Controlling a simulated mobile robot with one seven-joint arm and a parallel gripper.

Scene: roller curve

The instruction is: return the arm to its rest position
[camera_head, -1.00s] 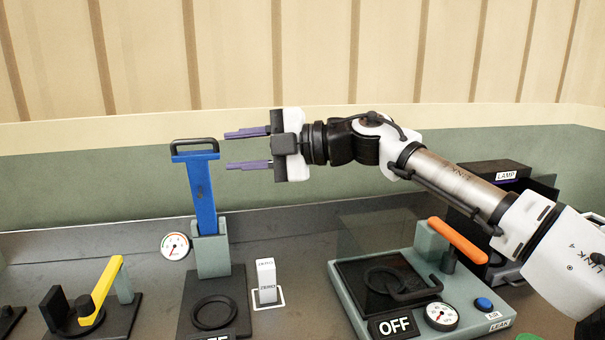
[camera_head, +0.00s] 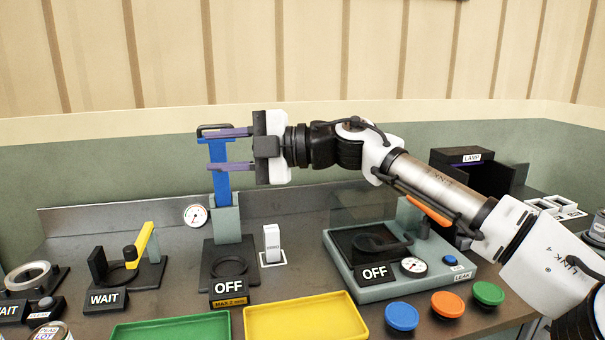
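My gripper (camera_head: 232,149) is at the end of my arm, which reaches in from the right edge. Its two purple fingers point left, are spread well apart, and have nothing visible between them except the view of the blue lever behind. The fingers overlap the top of the blue lever (camera_head: 220,187) in the picture; I cannot tell whether they touch it. The blue lever stands upright on a grey-green post with a dark base. A small dial (camera_head: 195,215) sits beside it.
A green tray (camera_head: 172,329) and a yellow tray (camera_head: 306,319) lie in front. A leak-test box (camera_head: 375,292) with an OFF sign stands right, under my arm. Blue (camera_head: 402,316), orange (camera_head: 447,304) and green (camera_head: 488,292) buttons line the front. A yellow lever (camera_head: 141,243) is at left.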

